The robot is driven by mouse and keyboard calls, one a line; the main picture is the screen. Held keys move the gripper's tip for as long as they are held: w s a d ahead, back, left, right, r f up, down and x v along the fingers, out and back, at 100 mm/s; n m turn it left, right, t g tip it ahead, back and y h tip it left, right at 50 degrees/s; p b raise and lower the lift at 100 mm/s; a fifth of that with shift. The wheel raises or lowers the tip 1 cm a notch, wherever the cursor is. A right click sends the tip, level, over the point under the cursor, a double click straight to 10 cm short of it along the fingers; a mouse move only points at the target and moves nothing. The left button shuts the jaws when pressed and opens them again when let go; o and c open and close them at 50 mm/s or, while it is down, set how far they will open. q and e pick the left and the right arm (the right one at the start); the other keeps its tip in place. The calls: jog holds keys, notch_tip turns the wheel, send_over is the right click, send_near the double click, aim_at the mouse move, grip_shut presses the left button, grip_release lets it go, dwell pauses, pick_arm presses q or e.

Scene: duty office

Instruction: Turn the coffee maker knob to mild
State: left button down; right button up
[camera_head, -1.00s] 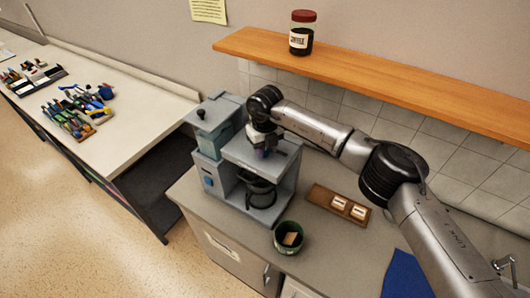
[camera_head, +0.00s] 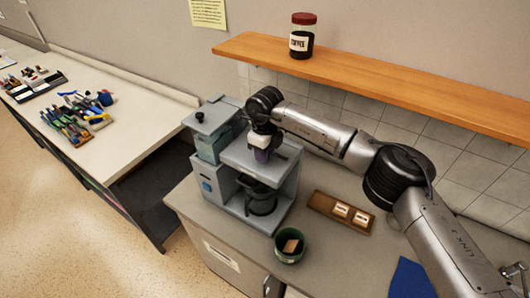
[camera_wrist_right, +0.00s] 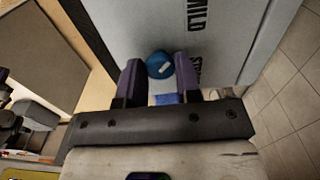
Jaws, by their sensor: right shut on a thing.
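The grey coffee maker (camera_head: 233,190) stands on the counter in the head view, with a dark carafe (camera_head: 262,200) in its bay. My right gripper (camera_head: 262,155) points down at the maker's top plate. In the right wrist view the round blue knob (camera_wrist_right: 159,65) sits between the two purple fingers of my right gripper (camera_wrist_right: 158,78), which is shut on it. The label MILD (camera_wrist_right: 197,16) is printed on the grey surface above right of the knob. A second label, partly hidden by the right finger, begins with "ST". My left gripper is not in view.
A green cup (camera_head: 289,246) and a wooden tray (camera_head: 323,206) with two small packets stand right of the maker. A blue cloth (camera_head: 408,280) lies at the front right. A wooden shelf (camera_head: 390,88) with a coffee jar (camera_head: 302,38) hangs behind. Tools lie on the left bench (camera_head: 125,140).

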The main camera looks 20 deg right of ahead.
dwell(0.3)
jog(key=o, duration=0.9)
notch_tip(320, 180, up, 14)
jog(key=b, duration=0.1)
jog(key=shift+b, duration=0.4)
jog(key=shift+w, duration=0.1)
